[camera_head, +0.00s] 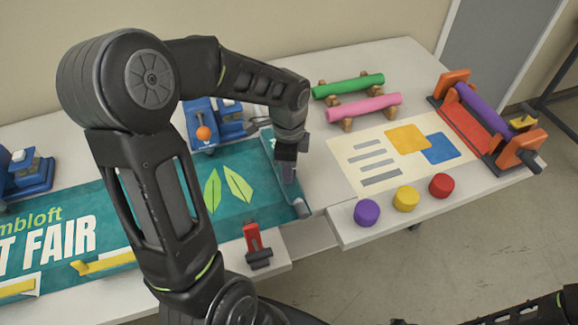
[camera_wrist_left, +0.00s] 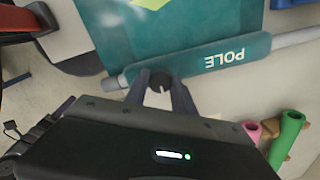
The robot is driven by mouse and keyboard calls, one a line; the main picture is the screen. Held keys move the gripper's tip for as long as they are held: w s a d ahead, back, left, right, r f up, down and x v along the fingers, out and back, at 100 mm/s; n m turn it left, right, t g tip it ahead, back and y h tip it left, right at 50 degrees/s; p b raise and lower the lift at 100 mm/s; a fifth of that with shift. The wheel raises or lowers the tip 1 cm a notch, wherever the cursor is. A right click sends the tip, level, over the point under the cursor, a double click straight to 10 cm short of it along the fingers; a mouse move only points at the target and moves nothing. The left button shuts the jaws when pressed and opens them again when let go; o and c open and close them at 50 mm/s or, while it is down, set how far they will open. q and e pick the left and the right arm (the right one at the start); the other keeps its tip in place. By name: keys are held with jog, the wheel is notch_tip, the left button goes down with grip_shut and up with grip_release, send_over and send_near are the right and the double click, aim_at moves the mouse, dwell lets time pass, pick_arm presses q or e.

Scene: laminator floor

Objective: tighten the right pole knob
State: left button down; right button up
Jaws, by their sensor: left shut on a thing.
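The teal pole sleeve marked POLE (camera_wrist_left: 232,57) runs along the right end of the teal banner (camera_wrist_left: 160,25). It also shows in the head view (camera_head: 296,199). In the left wrist view a small round black knob (camera_wrist_left: 161,82) sits at the sleeve's edge, between the two fingers of my left gripper (camera_wrist_left: 160,86). The fingers are shut on the knob from either side. In the head view my left gripper (camera_head: 288,176) points down at the sleeve, and it hides the knob. My right gripper is not in view; only dark parts of my arm show at the lower right.
Purple (camera_head: 367,212), yellow (camera_head: 406,199) and red (camera_head: 441,185) round pieces stand near the front edge. Green (camera_head: 348,86) and pink (camera_head: 364,107) rolls lie behind. A red clamp (camera_head: 252,238) stands at the front. An orange roller machine (camera_head: 475,125) stands at the right.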

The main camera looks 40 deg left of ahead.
pick_arm(q)
jog(key=c, duration=1.1)
grip_release()
jog(key=shift+o, duration=0.2)
jog(key=shift+r, duration=0.1)
notch_tip(320, 180, up, 8)
jog(key=shift+s+f+b, duration=0.15)
jog(key=shift+f+b, duration=0.05)
jog(key=shift+b, duration=0.15)
jog(key=shift+d, duration=0.1)
